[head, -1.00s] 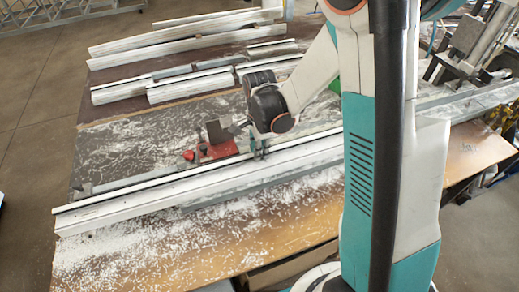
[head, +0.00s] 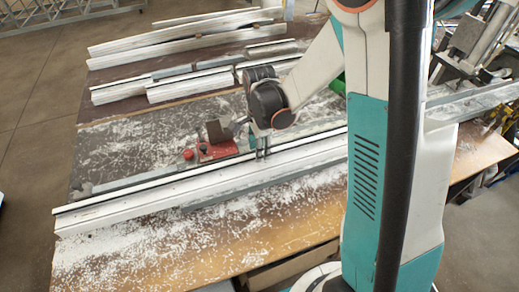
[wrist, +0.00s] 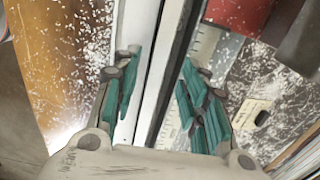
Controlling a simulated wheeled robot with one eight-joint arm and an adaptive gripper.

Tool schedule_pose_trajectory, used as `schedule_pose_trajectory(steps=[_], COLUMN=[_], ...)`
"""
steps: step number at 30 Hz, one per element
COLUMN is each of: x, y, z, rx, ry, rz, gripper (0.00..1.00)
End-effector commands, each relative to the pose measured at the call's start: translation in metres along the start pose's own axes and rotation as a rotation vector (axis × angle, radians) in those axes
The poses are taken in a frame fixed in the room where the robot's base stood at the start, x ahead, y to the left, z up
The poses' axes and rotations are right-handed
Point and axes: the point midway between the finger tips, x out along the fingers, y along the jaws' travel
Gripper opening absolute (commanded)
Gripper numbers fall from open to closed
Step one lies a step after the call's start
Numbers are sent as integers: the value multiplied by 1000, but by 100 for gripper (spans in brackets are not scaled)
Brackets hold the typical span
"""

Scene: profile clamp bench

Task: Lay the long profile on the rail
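The long profile (head: 130,206) is a long white bar lying lengthwise along the front part of the bench. In the wrist view its white face (wrist: 145,30) runs up the picture beside a dark lengthwise slot. My gripper (head: 263,154) is low over the profile, right of the red clamp block. In the wrist view the teal fingers of my gripper (wrist: 160,85) stand apart on either side of the slot, with nothing clearly pinched. A grey rail with scale marks (wrist: 203,45) runs beside the profile; it also shows behind the profile in the head view (head: 125,183).
A red clamp block (head: 217,150) with a dark pad stands just behind the profile. Several more white profiles (head: 180,45) lie at the back of the bench. White chips cover the wooden front edge (head: 190,240). A metal machine (head: 470,45) stands at the right.

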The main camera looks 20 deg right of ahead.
Motion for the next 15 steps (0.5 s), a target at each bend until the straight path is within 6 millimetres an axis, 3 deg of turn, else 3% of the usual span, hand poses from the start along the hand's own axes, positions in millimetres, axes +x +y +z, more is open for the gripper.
schedule_pose_trajectory(steps=[15], x=[-92], y=[1], z=[0], rx=[0], ry=[-1], rz=[1], gripper=[40])
